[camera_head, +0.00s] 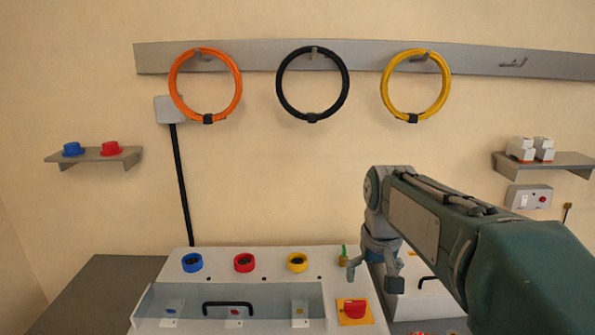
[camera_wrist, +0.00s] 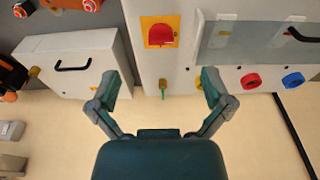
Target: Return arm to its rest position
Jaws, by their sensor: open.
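My arm reaches in from the lower right in the head view, and my gripper (camera_head: 375,272) hangs down at its end over the right part of the white busbar bender (camera_head: 215,258). In the wrist view my gripper (camera_wrist: 158,92) is open, with nothing between its fingers. The bender's red rotary switch on a yellow plate (camera_head: 354,309) is just left of and below the gripper. It also shows beyond the fingers in the wrist view (camera_wrist: 160,35). A small green-topped part (camera_head: 343,256) stands next to the gripper; contact cannot be told.
Blue (camera_head: 192,262), red (camera_head: 244,262) and yellow (camera_head: 297,262) rings sit on the bender top. Orange (camera_head: 205,85), black (camera_head: 312,84) and yellow (camera_head: 416,85) cable coils hang from a wall rail. Shelves stand left (camera_head: 95,156) and right (camera_head: 560,163).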

